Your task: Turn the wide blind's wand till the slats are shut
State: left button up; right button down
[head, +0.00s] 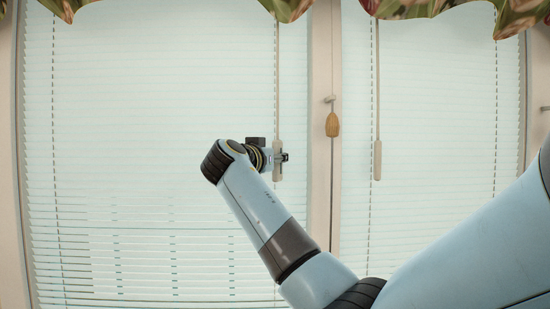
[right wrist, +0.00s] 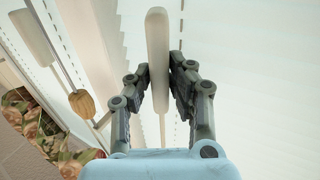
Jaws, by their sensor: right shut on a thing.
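The wide blind (head: 130,120) fills the left window in the head view. Its slats look nearly closed higher up, with thin gaps between them lower down. Its pale wand (head: 277,90) hangs near the blind's right edge. My right gripper (head: 281,157) is at the wand's thicker lower handle. In the right wrist view, the handle (right wrist: 157,45) stands between the two dark fingers of the gripper (right wrist: 160,85), which is shut on it. My left gripper is in neither view.
A narrower blind (head: 440,130) with its own wand (head: 378,158) hangs to the right. A wooden cord pull (head: 332,125) hangs at the post (head: 320,200) between the windows. Floral fabric (head: 450,8) hangs along the top.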

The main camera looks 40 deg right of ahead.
jog(key=shift+s+n+t+y, duration=0.1)
jog(key=shift+n+t+y, duration=0.5)
jog(key=shift+n+t, duration=0.45)
jog(key=c, duration=1.2)
grip_release()
jog(key=shift+c, duration=0.2)
jog(key=v, duration=1.2)
jog(key=shift+f, duration=0.15)
jog(key=shift+d, duration=0.1)
